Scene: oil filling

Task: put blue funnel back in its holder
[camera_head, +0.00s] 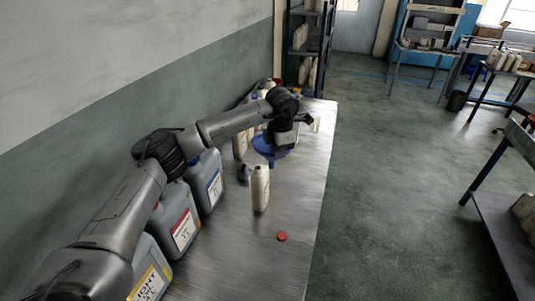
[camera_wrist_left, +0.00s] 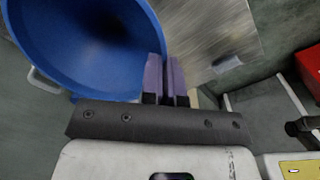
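The blue funnel (camera_head: 265,149) is over the far part of the metal table, partly covered by my left arm. In the left wrist view its wide blue bowl (camera_wrist_left: 85,50) fills the upper left. My left gripper (camera_head: 284,146) is at the funnel's right side. Its two purple fingers (camera_wrist_left: 166,78) are close together with the funnel's rim between them, one inside the bowl and one outside. I cannot tell whether the funnel touches the table. I cannot make out the funnel's holder. My right gripper is not in view.
A cream bottle (camera_head: 260,188) stands uncapped-looking on the metal table (camera_head: 245,262), with a red cap (camera_head: 282,236) near it. Grey canisters (camera_head: 207,182) line the wall under my left arm. A small dark object (camera_head: 244,174) is left of the bottle.

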